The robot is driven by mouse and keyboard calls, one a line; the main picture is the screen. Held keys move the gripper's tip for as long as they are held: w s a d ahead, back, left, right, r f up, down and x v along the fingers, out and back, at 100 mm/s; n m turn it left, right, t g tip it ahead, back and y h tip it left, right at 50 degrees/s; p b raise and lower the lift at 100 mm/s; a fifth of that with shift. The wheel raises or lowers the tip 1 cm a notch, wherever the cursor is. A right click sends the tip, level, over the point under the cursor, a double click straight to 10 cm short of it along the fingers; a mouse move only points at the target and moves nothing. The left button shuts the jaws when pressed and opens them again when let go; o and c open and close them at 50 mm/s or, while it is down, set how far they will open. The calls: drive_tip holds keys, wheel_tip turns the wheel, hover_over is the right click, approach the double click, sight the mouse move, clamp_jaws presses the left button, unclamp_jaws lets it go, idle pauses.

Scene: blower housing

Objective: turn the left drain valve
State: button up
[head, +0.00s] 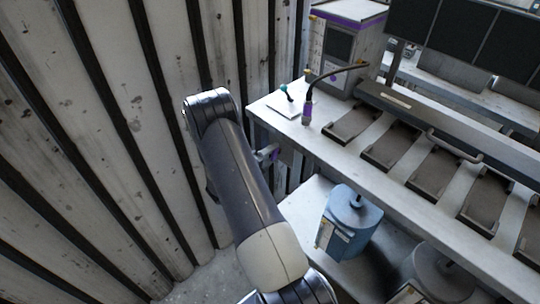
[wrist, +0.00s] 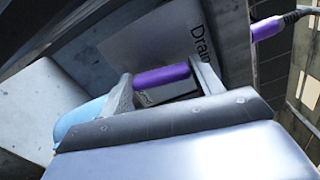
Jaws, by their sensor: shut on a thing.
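In the wrist view, a purple drain valve handle (wrist: 162,76) lies between the two fingers of my gripper (wrist: 166,84), which is shut on it. The handle lies nearly level in the picture, in front of a grey plate (wrist: 165,42) with partly hidden lettering that reads "Drain". In the head view, a small grey and purple fitting (head: 268,153) shows just right of my arm, below the bench's left end. My arm hides much of that area, and I cannot make out the gripper's fingers there.
A blue canister (head: 350,222) stands on a lower shelf right of my arm. The bench (head: 312,132) above holds several dark trays and a grey cabinet (head: 345,50). A corrugated wall (head: 100,130) rises close on the left. A purple cable end (wrist: 266,28) shows in the wrist view.

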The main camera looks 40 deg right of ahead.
drive_tip(key=o, duration=1)
drive_tip(key=a, duration=0.7)
drive_tip(key=a+b, duration=0.1)
drive_tip(key=a, duration=0.2)
drive_tip(key=shift+s+a, duration=0.4)
drive_tip(key=d, duration=0.7)
drive_tip(key=d+p, duration=0.1)
drive_tip(key=d, duration=0.2)
drive_tip(key=shift+w+d, duration=0.4)
drive_tip(key=shift+a, duration=0.1)
